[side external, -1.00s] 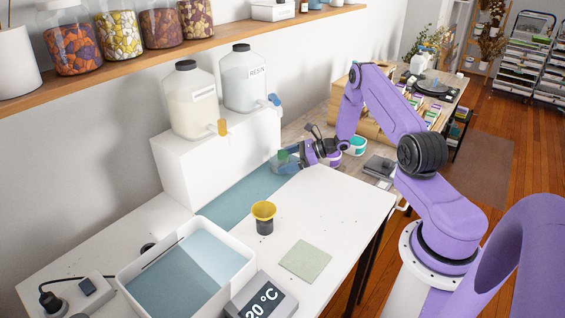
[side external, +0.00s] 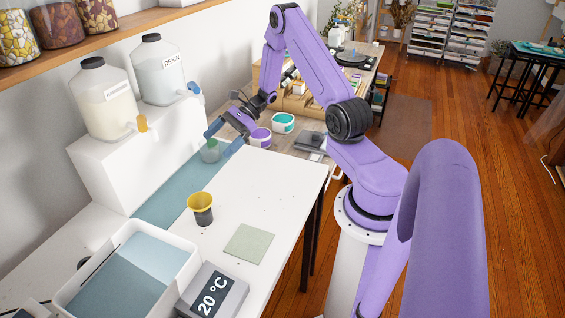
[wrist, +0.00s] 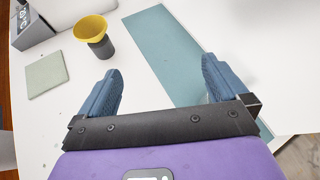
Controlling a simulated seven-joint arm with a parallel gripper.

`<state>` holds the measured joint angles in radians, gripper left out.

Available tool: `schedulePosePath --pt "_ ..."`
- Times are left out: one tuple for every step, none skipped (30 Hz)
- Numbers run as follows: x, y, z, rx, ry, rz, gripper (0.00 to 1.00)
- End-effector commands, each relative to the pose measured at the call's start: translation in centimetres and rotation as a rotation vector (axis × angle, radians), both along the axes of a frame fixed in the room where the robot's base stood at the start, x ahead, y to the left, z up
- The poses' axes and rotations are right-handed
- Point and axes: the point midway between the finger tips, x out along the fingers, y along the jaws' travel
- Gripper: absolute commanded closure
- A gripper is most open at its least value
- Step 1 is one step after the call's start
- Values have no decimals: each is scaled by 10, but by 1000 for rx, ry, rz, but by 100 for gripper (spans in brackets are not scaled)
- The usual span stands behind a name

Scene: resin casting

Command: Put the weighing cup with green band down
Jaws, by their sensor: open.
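The weighing cup with green band (side external: 210,151) is a small clear cup with green on it. It stands near the far end of the blue-teal mat (side external: 166,198), in front of the white block. My gripper (side external: 219,142) is open, its blue fingers spread close to the cup on either side. Whether a finger touches the cup cannot be told. In the wrist view my gripper (wrist: 160,70) shows wide-apart fingers over white table and mat, and I cannot make out the cup between them.
A dark cup with a yellow funnel (side external: 200,207) stands mid-table by a pale green square (side external: 249,242). Hardener (side external: 105,100) and resin (side external: 160,72) jugs sit on the white block (side external: 125,165). Purple (side external: 261,137) and teal-banded (side external: 283,123) tubs stand beyond my gripper. The right tabletop is clear.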

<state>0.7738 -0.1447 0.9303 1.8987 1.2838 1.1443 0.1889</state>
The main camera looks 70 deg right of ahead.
Motion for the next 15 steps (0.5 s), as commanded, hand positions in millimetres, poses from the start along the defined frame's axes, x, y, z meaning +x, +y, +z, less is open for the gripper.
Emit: schedulePosePath --pt "-4 27 12 -40 -20 121 0" --pt "-8 42 18 -64 -30 190 0" --pt "-15 61 25 -94 -46 282 0" --pt "-21 74 30 -117 -58 351 0" --pt "-27 87 36 -139 -70 419 0" --pt "-36 104 42 -169 -90 510 0" --pt "-44 115 47 -192 -106 579 0" --pt "-52 126 51 -215 -123 647 0" --pt "-63 140 57 -244 -146 737 0" --pt "-72 150 61 -266 -164 805 0" --pt "-81 159 66 -287 -184 871 0" --pt "-94 169 71 -316 -211 960 0" --pt "-104 176 74 -339 -233 1026 0" --pt "-113 183 78 -360 -257 1092 0" --pt "-126 191 83 -388 -290 1180 0"
